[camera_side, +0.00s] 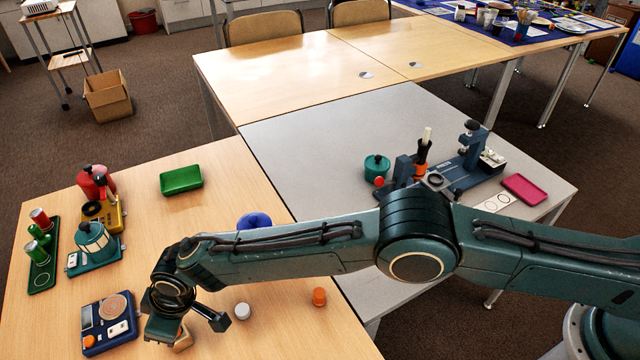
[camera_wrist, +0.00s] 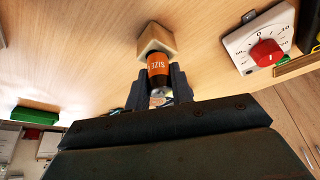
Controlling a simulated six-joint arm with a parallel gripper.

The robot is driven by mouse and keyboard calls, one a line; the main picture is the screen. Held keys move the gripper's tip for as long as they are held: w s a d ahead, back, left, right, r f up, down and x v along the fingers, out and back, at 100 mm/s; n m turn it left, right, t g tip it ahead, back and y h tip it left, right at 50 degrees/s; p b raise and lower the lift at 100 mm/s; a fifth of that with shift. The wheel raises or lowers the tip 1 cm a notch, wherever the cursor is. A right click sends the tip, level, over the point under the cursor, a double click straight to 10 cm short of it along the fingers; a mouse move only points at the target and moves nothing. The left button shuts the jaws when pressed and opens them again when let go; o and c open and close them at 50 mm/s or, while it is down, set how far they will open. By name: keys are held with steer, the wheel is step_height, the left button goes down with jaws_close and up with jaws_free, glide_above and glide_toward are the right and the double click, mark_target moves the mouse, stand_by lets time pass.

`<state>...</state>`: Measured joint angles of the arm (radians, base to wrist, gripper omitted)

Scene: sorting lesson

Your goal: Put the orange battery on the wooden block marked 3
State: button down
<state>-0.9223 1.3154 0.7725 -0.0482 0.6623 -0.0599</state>
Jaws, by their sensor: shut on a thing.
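The orange battery (camera_wrist: 158,68), with a black band and lettering, is between the two fingers of my gripper (camera_wrist: 158,82) in the wrist view. My gripper is shut on it. A pale wooden block (camera_wrist: 155,38) is right at the battery's far end; I cannot tell whether they touch. No number shows on the block. In the side view my gripper (camera_side: 187,322) is low over the front left of the wooden table, and part of the wooden block (camera_side: 183,340) shows beneath it. The battery is hidden there.
A blue scale-like device (camera_side: 108,322) stands just left of my gripper. A teal device (camera_side: 94,248) and a green rack (camera_side: 42,262) are farther left. A green tray (camera_side: 181,180) lies behind, with bare table around it.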

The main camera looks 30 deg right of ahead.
steer(key=c, duration=1.2)
jaws_free()
steer(key=shift+f, duration=0.15)
steer(key=shift+d+r, duration=0.1)
steer(key=shift+r, duration=0.35)
steer(key=v, duration=1.1)
steer(key=shift+r, duration=0.2)
steer(key=shift+s, duration=0.1)
